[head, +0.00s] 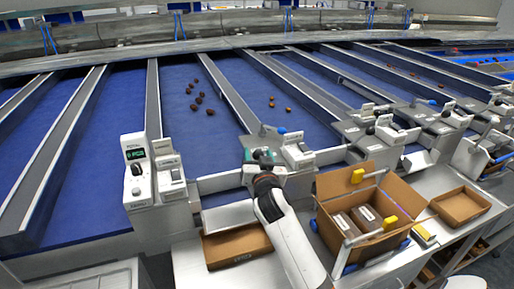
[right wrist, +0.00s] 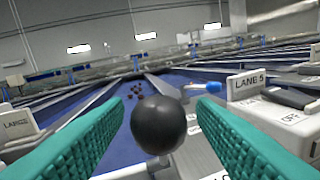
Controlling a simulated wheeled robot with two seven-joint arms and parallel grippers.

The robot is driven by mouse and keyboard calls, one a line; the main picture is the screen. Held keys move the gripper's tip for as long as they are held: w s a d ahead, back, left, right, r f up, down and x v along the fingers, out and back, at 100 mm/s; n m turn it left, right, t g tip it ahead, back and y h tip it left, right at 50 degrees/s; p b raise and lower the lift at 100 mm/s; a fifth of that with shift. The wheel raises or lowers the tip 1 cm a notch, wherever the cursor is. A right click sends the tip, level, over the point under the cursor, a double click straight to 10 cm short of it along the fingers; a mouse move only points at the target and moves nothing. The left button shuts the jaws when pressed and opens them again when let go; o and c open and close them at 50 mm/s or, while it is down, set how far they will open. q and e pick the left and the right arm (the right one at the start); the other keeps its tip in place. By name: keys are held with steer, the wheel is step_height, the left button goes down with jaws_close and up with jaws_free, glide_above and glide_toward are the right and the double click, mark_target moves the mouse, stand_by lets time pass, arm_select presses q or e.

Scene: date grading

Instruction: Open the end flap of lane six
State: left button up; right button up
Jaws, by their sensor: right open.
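My right gripper (head: 260,157) is at the end of the lanes, beside a grey and white control unit (head: 298,152). In the right wrist view its teal fingers (right wrist: 162,130) are open, one on each side of a round black knob (right wrist: 158,124). I see no clear contact with the knob. A box labelled LANE 5 (right wrist: 247,84) stands right of it. Another lane box (right wrist: 18,124) is at the left edge, its number hard to read. A pale end panel (head: 220,182) closes the blue lane that holds dark dates (head: 199,98). My left gripper is out of view.
A control box with a green display (head: 135,153) stands left. Below the lanes are an empty shallow carton (head: 237,247), an open box with packs (head: 338,236) and another shallow carton (head: 460,206). A blue-tipped lever (right wrist: 207,87) is close to the right finger.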

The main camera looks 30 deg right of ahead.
steer(key=shift+x, duration=0.85)
steer(key=shift+w+d+r, duration=0.1)
steer(key=shift+w, duration=0.25)
steer(key=shift+c, duration=0.7)
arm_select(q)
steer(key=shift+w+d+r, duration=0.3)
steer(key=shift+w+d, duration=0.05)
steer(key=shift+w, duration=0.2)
arm_select(e)
jaws_close()
